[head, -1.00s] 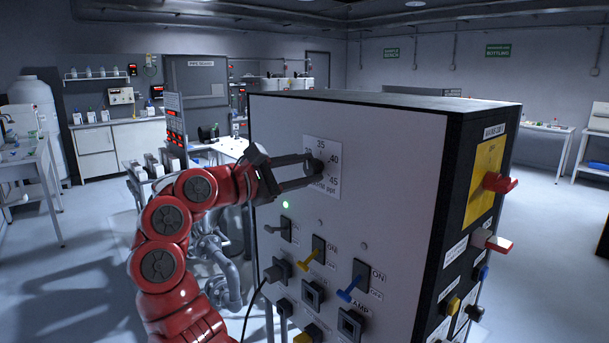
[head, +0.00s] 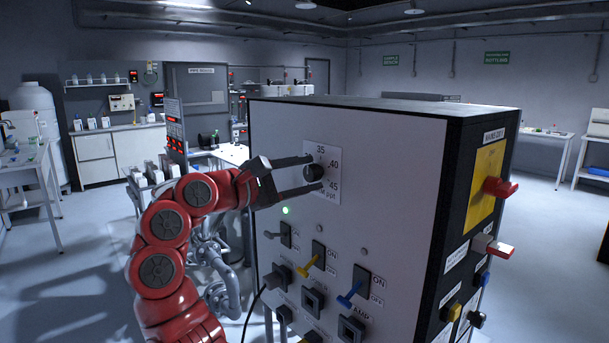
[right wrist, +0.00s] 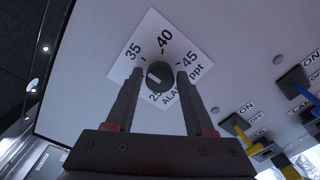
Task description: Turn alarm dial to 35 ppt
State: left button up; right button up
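The alarm dial is a dark round knob (head: 314,172) on a white scale plate (head: 333,194) on the panel's front. In the right wrist view the knob (right wrist: 160,76) has a pale mark on its left part, between the 35 and 25 labels; its exact reading is unclear. The 35, 40 and 45 labels are visible; the left finger hides part of the scale. My right gripper (head: 317,172) is open, one finger on each side of the knob, with small gaps showing in the right wrist view (right wrist: 160,82). My left gripper is out of view.
Below the dial are a green light (head: 285,210), a grey switch (head: 284,234), a yellow switch (head: 314,258) and a blue switch (head: 354,288). Red handles (head: 500,187) stick out of the cabinet's right side. Free floor lies to the right.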

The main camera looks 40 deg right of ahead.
jog(key=shift+o, duration=1.1)
jog(key=shift+a, duration=0.1)
jog(key=shift+a, duration=0.4)
jog(key=s+a+b, duration=0.1)
jog(key=a+b, duration=0.1)
jog(key=a, duration=1.4)
jog(key=shift+a+r, duration=0.2)
